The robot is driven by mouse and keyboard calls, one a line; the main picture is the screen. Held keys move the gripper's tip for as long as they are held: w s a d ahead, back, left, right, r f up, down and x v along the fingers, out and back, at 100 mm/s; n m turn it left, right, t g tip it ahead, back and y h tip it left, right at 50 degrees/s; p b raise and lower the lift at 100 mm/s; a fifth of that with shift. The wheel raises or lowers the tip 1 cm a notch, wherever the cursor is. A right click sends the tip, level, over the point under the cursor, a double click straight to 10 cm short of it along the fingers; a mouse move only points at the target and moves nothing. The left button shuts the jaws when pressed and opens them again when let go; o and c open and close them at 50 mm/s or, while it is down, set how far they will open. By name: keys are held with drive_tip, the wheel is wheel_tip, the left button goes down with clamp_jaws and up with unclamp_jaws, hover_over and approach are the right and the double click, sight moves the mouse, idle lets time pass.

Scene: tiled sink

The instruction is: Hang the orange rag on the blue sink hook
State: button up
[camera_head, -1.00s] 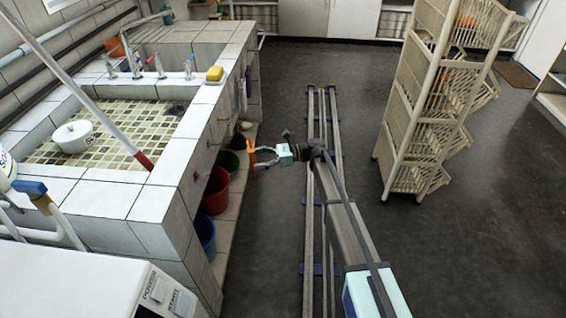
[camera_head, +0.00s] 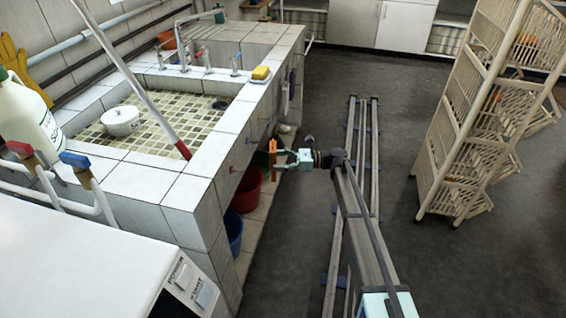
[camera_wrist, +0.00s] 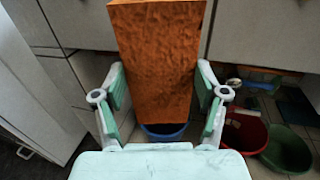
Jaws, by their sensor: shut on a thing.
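The orange rag (camera_head: 273,151) hangs upright in my gripper (camera_head: 284,157), beside the tiled sink's (camera_head: 205,165) front side. In the wrist view the rag (camera_wrist: 158,62) fills the upper middle as a flat orange slab between the two fingers. My gripper (camera_wrist: 158,103) is shut on it. Small hooks sit along the sink's front side. A reddish one (camera_head: 232,170) is nearest the camera, and one that looks bluish (camera_head: 249,141) is farther along, though its colour is hard to tell. The rag appears apart from the hooks. No hook is clear in the wrist view.
Below the sink side stand a red bucket (camera_head: 247,190) and a blue bucket (camera_head: 234,229); a green bucket (camera_wrist: 287,150) shows in the wrist view. A white pot (camera_head: 120,121) sits in the basin. The floor between sink and rack (camera_head: 470,130) is open around my rail.

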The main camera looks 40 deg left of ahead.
drive_tip(key=s+a+f, duration=0.1)
drive_tip(key=s+a, duration=0.1)
drive_tip(key=a, duration=0.3)
drive_tip(key=shift+a+f+b, duration=0.2)
drive_tip(key=shift+a+b, duration=0.2)
drive_tip(key=shift+b, duration=0.05)
idle(0.4)
drive_tip(key=shift+s+f, duration=0.15)
drive_tip(key=shift+f, duration=0.05)
idle(0.4)
drive_tip(key=o, duration=1.2)
drive_tip(key=shift+d, duration=0.1)
drive_tip(key=v, duration=1.1)
drive_tip(key=shift+w+d, duration=0.3)
